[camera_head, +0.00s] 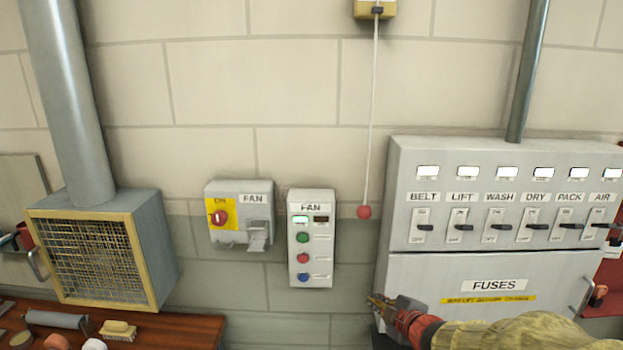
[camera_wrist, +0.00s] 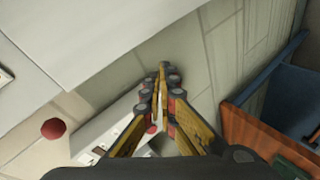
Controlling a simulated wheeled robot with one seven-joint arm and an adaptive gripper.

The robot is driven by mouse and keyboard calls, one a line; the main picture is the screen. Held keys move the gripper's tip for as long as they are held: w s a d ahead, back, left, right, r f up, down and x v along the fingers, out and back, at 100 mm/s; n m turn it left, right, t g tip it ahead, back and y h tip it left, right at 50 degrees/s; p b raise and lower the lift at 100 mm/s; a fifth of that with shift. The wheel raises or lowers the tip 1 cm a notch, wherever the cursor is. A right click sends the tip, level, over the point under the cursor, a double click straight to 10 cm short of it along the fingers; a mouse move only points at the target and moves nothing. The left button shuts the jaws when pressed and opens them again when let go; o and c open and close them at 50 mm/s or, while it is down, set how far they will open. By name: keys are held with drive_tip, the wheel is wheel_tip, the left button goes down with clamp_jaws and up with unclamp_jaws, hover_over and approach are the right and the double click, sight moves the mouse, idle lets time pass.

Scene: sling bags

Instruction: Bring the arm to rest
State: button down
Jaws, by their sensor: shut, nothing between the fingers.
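My gripper (camera_head: 374,302) shows at the lower right of the head view, in front of the lower left edge of the fuse cabinet (camera_head: 440,274). It points left and is apart from the controls. In the wrist view my gripper (camera_wrist: 163,75) has its fingers together with nothing between them. My arm (camera_head: 540,332) runs in from the lower right corner and covers part of the view below the cabinet.
A FAN button box (camera_head: 311,274) with a lit green display and a FAN isolator (camera_head: 239,217) are on the wall. A red pull-cord ball (camera_head: 364,212) hangs beside the cabinet. A caged fan housing (camera_head: 100,258) stands left, above a wooden bench (camera_head: 180,329) with tools.

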drive_tip(key=s+d+f+m+g+h, duration=0.1)
drive_tip(key=s+d+m+g+h, duration=0.25)
drive_tip(key=s+m, duration=0.4)
drive_tip(key=s+d+f+m+g+h, duration=0.25)
drive_tip(key=s+d+m, duration=0.2)
drive_tip(key=s, duration=0.65)
drive_tip(key=s+a+r+m+y+b, duration=0.1)
drive_tip(key=s+a+r, duration=0.2)
drive_tip(key=s, duration=0.5)
drive_tip(key=s+a+r+m+y+b, duration=0.1)
drive_tip(key=s+a+r, duration=0.3)
drive_tip(key=s, duration=0.4)
drive_tip(key=shift+r+m+g+y, duration=0.3)
drive_tip(key=shift+r+m+y, duration=0.15)
drive_tip(key=shift+m, duration=0.25)
drive_tip(key=shift+w, duration=0.1)
